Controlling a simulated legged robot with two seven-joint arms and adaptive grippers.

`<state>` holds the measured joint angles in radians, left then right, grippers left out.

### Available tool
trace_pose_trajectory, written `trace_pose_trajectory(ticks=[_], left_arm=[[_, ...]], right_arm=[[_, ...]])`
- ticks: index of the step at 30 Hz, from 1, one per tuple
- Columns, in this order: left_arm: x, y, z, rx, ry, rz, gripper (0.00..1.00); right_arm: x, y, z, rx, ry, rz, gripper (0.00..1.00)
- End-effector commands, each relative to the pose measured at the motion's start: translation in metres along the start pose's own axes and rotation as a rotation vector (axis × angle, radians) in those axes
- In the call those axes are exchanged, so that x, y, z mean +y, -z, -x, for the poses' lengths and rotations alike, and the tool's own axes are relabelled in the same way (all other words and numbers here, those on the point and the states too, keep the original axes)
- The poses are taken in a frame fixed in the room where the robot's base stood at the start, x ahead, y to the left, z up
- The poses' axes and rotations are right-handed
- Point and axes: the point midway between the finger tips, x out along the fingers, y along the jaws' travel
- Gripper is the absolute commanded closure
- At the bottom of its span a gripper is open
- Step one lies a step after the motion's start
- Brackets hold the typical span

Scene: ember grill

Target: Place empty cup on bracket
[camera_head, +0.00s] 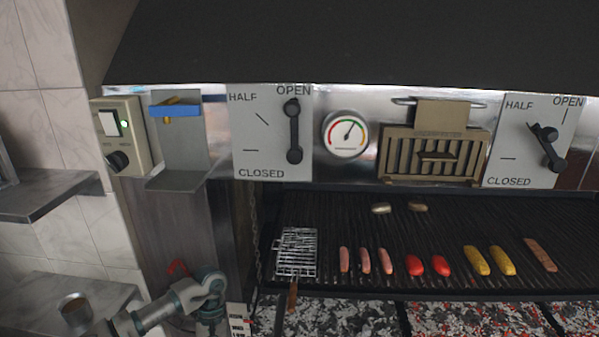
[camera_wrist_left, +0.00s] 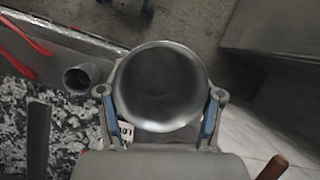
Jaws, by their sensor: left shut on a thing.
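In the left wrist view, my left gripper (camera_wrist_left: 160,112) has its two blue-padded fingers closed on the sides of a round grey metal cup (camera_wrist_left: 160,85). I look into its open mouth; the inside looks empty. In the head view, a metal cup (camera_head: 75,308) shows at the lower left beside my arm; I cannot tell whether it is the held one. A steel bracket (camera_head: 182,140) with a small lower ledge (camera_head: 178,180) and a blue piece (camera_head: 175,109) hangs on the wall, left of the first lever panel. Its ledge looks bare. My right gripper is out of view.
A grill grate (camera_head: 340,215) with sausages and vegetables lies right of the bracket, with a wire basket (camera_head: 297,252) at its left end. A switch box (camera_head: 122,135) is left of the bracket. A steel shelf (camera_head: 45,195) juts out left. A grey tube (camera_wrist_left: 80,78) is near the held cup.

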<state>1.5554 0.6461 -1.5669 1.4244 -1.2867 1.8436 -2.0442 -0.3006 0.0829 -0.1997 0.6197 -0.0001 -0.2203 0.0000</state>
Motion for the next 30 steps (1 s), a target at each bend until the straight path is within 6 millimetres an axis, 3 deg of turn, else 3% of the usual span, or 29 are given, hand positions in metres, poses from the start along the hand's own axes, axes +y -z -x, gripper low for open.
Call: trace_pose_trajectory(ticks=[1, 3, 6, 25, 30], left_arm=[[0.006, 0.004, -0.021, 0.005, 0.032, -0.074, 0.90], [0.012, 0.008, -0.041, 0.017, 0.067, -0.162, 0.90], [0.017, 0.011, -0.059, 0.028, 0.097, -0.240, 0.90], [0.019, 0.012, -0.066, 0.034, 0.111, -0.275, 0.90], [0.023, 0.008, -0.087, 0.022, 0.086, -0.222, 0.90]], right_arm=[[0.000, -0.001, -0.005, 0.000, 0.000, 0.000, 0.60], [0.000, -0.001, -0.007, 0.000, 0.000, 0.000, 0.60], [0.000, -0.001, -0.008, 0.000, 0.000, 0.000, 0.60], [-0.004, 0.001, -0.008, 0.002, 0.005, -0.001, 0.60], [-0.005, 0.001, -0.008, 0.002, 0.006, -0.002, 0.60]])
